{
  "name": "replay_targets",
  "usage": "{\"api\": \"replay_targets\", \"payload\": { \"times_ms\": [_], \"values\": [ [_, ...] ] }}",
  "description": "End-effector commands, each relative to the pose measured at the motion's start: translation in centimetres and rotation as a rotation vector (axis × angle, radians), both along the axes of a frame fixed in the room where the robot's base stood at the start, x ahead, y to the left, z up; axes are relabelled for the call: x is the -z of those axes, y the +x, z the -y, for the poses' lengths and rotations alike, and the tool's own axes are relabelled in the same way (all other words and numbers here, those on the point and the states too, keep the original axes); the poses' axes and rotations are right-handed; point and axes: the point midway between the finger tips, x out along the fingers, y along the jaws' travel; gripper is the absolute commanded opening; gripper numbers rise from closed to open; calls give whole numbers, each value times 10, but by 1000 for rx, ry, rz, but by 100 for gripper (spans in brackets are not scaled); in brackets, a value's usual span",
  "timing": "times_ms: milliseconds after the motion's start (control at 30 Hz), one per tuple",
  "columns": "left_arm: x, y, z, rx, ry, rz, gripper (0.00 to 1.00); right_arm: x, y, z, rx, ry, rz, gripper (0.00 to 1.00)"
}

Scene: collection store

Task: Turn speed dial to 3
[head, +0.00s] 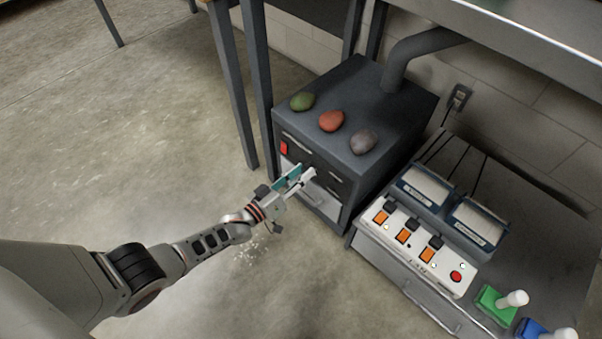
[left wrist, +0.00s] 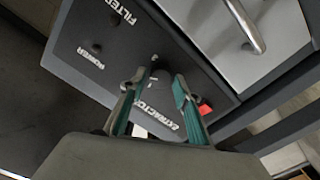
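The extractor (head: 354,97) is a dark grey box with a control panel on its front. In the left wrist view the panel (left wrist: 90,36) carries the words FILTER, POWER and EXTRACTOR, and a red switch (left wrist: 205,107). My left gripper (head: 301,178) is in front of this panel. Its teal-padded fingers (left wrist: 167,76) stand apart and point at the panel, with a gap between them. My right gripper is out of view.
Green (head: 302,101), red (head: 331,120) and grey (head: 364,141) stones lie on the extractor's top, near its pipe (head: 398,66). A white switch box (head: 418,243) with orange switches stands at the right. Bench legs (head: 236,95) rise behind my gripper. Floor at the left is clear.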

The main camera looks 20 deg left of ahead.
Motion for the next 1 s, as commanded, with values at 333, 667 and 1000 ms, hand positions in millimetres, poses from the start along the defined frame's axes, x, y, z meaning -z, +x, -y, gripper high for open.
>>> {"api": "replay_targets", "payload": {
  "times_ms": [333, 667, 1000],
  "values": [
    [0, 0, 0, 0, 7, 2, 2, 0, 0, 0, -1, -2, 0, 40],
    [0, -1, 1, 1, 132, 47, 2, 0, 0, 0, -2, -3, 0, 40],
    [0, -1, 1, 0, 415, 151, 2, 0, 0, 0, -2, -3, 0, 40]
  ]
}}
